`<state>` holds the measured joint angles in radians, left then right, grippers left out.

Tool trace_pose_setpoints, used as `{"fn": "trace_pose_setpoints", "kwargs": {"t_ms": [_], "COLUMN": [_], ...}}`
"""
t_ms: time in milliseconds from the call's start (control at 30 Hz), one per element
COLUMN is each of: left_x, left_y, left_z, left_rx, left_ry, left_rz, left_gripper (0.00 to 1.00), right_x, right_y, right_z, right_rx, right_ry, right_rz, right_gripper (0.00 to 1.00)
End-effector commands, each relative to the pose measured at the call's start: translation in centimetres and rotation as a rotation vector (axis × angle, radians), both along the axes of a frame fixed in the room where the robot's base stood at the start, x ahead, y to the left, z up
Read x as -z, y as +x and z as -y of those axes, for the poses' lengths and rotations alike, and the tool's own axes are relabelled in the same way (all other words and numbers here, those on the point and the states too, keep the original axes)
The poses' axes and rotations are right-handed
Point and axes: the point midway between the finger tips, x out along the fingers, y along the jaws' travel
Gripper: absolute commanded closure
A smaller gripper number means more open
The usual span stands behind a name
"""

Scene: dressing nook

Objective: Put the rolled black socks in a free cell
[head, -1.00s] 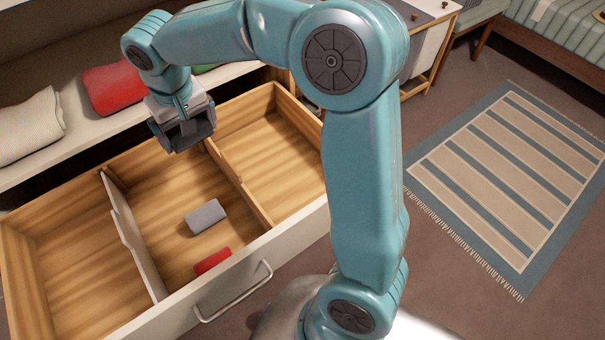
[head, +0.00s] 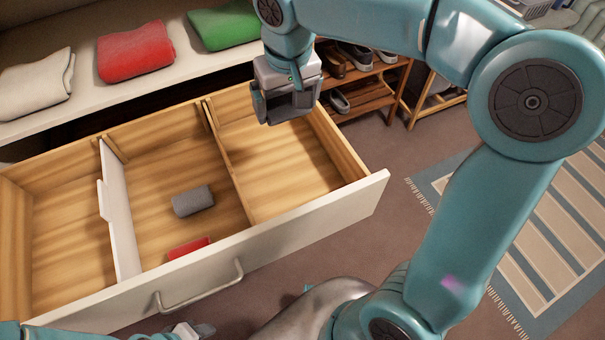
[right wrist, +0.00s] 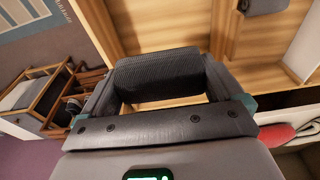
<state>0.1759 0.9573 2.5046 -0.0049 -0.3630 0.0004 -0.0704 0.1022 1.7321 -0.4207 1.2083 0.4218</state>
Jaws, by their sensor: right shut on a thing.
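My right gripper (head: 286,108) is over the back of the right-hand cell of the open drawer (head: 290,225). In the right wrist view it is shut on the rolled black socks (right wrist: 158,75), a dark ribbed roll held between the fingers. In the head view the gripper mostly hides the socks. The right cell (head: 280,160) and the left cell (head: 70,240) look empty. The middle cell holds a grey roll (head: 193,200) and a red roll (head: 188,248). My left gripper (head: 192,331) shows only partly at the bottom edge; its jaws are unclear.
A white divider (head: 118,215) and a wooden divider (head: 230,165) split the drawer. A shelf behind holds folded white (head: 38,85), red (head: 135,50) and green (head: 222,27) cloths. A shoe rack (head: 365,92) stands behind right. A striped rug (head: 540,230) lies at right.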

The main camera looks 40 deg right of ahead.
Motion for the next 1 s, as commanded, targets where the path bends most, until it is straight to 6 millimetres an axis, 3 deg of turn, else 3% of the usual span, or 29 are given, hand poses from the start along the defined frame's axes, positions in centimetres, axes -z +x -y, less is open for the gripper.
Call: {"fn": "trace_pose_setpoints", "kwargs": {"t_ms": [167,500,1000], "left_x": [1.4,3.4,4.7], "left_y": [0.0,0.0,0.0], "left_z": [0.0,0.0,0.0], "left_rx": [0.0,0.0,0.0], "left_ry": [0.0,0.0,0.0], "left_rz": [0.0,0.0,0.0], "left_gripper": [0.57,0.57,0.57], "right_x": [3.3,13.1,19.7], "right_y": [0.1,0.2,0.0], "right_z": [-0.8,-0.9,-0.4], "right_rx": [-0.015,-0.015,-0.011], "right_ry": [-0.001,0.0,-0.001], "right_rz": [-0.006,-0.006,-0.003], "right_gripper": [0.35,0.35,0.35]}}
